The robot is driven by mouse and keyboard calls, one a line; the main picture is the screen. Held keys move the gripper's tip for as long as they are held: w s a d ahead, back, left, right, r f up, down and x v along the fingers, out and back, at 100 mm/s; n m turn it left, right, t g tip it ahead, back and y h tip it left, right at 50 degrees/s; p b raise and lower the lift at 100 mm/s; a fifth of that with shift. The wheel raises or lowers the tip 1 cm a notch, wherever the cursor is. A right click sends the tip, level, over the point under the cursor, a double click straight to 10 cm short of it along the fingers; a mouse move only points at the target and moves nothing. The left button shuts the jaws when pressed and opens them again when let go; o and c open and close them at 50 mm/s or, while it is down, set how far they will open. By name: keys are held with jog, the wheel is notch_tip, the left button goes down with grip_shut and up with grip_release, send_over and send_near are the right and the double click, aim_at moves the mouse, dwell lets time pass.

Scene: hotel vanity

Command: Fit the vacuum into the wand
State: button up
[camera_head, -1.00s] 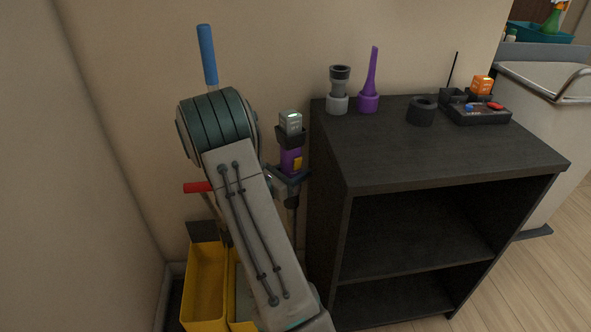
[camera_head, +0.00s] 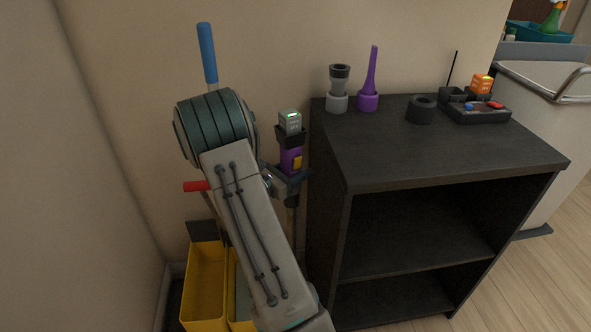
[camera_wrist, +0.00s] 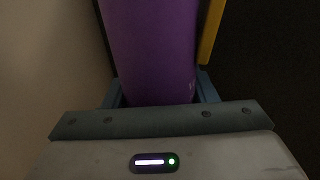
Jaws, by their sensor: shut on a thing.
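The vacuum (camera_head: 291,160) is a purple body with an orange-yellow part and a pale grey block on top. It stands about upright just left of the dark shelf unit. My gripper (camera_head: 286,177) is shut on its lower body, partly hidden behind my arm. In the wrist view, the purple body (camera_wrist: 150,45) fills the space between the blue-grey fingers (camera_wrist: 160,93). A thin dark tube, seemingly the wand (camera_head: 291,218), runs down below the gripper. The joint between vacuum and tube is hidden, so I cannot tell whether they are engaged.
The dark shelf unit (camera_head: 430,160) stands close on the right. On it are a grey nozzle (camera_head: 337,90), a purple pointed nozzle (camera_head: 369,80), a black ring (camera_head: 421,109) and a black tray (camera_head: 478,113). A yellow bucket (camera_head: 204,285) and walls are at the left.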

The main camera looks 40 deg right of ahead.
jog(key=shift+a+f, duration=0.1)
jog(key=shift+f, duration=0.45)
jog(key=o, duration=1)
jog(key=shift+s, duration=0.1)
jog(key=o, duration=0.5)
jog(key=shift+f, duration=0.1)
jog(key=shift+r, duration=0.2)
jog(key=shift+a, duration=0.45)
jog(key=a+p, duration=0.1)
jog(key=a, duration=1.1)
jog(key=shift+s+a+p, duration=0.15)
jog(key=shift+a+p, duration=0.2)
jog(key=shift+a, duration=0.05)
